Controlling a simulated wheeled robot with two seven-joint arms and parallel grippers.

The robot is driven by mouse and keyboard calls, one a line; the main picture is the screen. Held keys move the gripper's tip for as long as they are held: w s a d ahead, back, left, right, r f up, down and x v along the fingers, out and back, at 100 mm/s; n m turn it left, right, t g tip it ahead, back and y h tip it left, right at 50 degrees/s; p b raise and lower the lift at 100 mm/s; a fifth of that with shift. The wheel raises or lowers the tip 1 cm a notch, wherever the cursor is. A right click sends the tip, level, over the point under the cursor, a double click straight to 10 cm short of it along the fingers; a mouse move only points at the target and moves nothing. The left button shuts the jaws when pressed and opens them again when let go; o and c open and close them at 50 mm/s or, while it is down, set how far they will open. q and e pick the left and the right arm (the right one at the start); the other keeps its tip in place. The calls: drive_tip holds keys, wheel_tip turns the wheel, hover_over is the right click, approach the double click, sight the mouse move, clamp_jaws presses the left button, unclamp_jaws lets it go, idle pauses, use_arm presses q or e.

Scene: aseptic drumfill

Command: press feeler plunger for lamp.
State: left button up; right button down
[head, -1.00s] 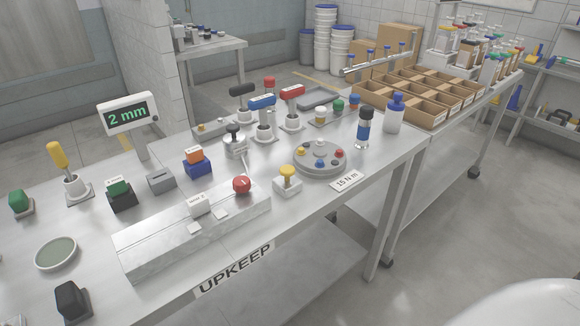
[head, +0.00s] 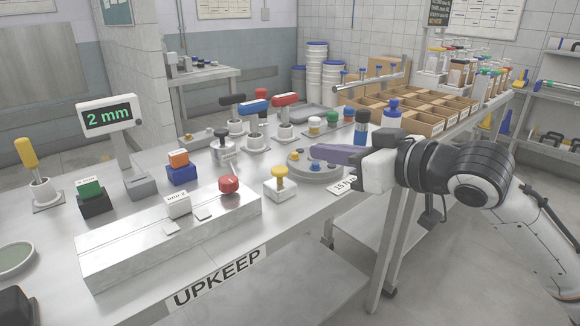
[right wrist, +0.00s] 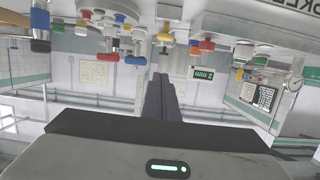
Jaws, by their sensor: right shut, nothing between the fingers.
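A yellow-topped plunger (head: 279,176) stands upright on a small white base near the table's front edge, just right of the long metal block. I cannot tell from any label whether it is the feeler plunger. My right gripper (head: 318,150) reaches in from the right, its grey-purple fingers shut and empty above the round grey plate with coloured knobs. Its tips are to the right of the yellow plunger and apart from it. In the right wrist view the shut fingers (right wrist: 160,80) point away toward the upside-down table. No lit lamp is visible. My left gripper is out of view.
The long metal block (head: 130,245) carries a red knob (head: 229,184). Lever handles, including a blue one (head: 253,107), stand behind.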

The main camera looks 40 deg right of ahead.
idle(0.3)
hover_over(280, 176)
drive_tip(key=s+d, duration=0.2)
wheel_tip(280, 176, down, 2)
drive_tip(key=f, duration=0.2)
drive_tip(key=f+b, duration=0.1)
drive_tip(key=shift+w+a+f, duration=0.15)
drive_tip(key=shift+w+a, duration=0.1)
drive_tip(key=shift+w, duration=0.05)
drive_tip(key=shift+f, duration=0.5)
